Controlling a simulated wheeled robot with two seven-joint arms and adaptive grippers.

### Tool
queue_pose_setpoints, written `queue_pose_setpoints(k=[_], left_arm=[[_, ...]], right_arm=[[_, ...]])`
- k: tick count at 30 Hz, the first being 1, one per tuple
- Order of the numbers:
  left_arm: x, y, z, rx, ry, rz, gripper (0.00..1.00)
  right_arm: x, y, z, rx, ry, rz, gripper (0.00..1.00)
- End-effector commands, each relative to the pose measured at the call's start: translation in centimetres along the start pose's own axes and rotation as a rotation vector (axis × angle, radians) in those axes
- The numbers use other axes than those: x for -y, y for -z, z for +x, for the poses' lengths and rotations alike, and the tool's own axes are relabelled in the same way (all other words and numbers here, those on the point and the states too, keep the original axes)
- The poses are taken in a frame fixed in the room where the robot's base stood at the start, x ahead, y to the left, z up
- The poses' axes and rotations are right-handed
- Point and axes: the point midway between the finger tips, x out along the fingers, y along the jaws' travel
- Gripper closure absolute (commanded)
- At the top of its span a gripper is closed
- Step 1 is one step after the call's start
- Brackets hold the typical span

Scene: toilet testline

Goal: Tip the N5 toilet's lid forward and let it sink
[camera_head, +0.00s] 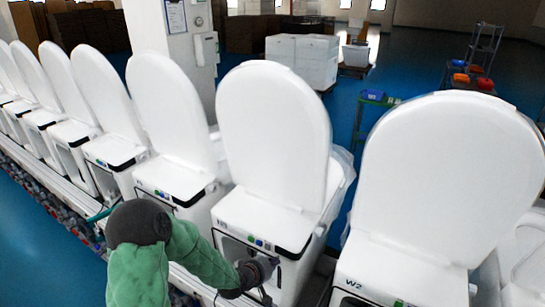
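A row of white toilets runs across the view, each with its lid raised upright. The lid of the middle toilet (272,130) stands upright above its white rear housing (265,220). The label on that housing is too small to read, so I cannot tell for sure which toilet is N5. My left gripper (262,290), at the end of a green-sleeved arm, is low at the back of the middle toilet, below its lid and apart from it. Its fingers are small and dark, and their opening is unclear. My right gripper is out of view.
A toilet marked W2 (375,278) with a raised lid (445,180) stands at the right. Another raised lid (170,110) is close on the left. White boxes (303,58), a metal rack (484,45) and a pillar stand behind. Blue floor lies beyond the row.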

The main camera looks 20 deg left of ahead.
Motion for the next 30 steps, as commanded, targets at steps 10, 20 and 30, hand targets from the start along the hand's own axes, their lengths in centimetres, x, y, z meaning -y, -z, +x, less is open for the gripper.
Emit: queue_pose_setpoints(k=[10, 20, 30], left_arm=[[-14.1, 15.5, -10.7, -0.227, -0.399, -0.243, 1.0], [-22.6, 21.9, -21.1, -0.242, -0.678, -0.354, 1.0], [-25.3, 23.2, -20.2, -0.229, -0.713, -0.368, 1.0]], right_arm=[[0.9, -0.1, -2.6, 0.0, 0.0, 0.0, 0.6], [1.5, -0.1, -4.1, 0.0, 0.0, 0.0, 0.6], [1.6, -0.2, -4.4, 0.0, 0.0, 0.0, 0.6]])
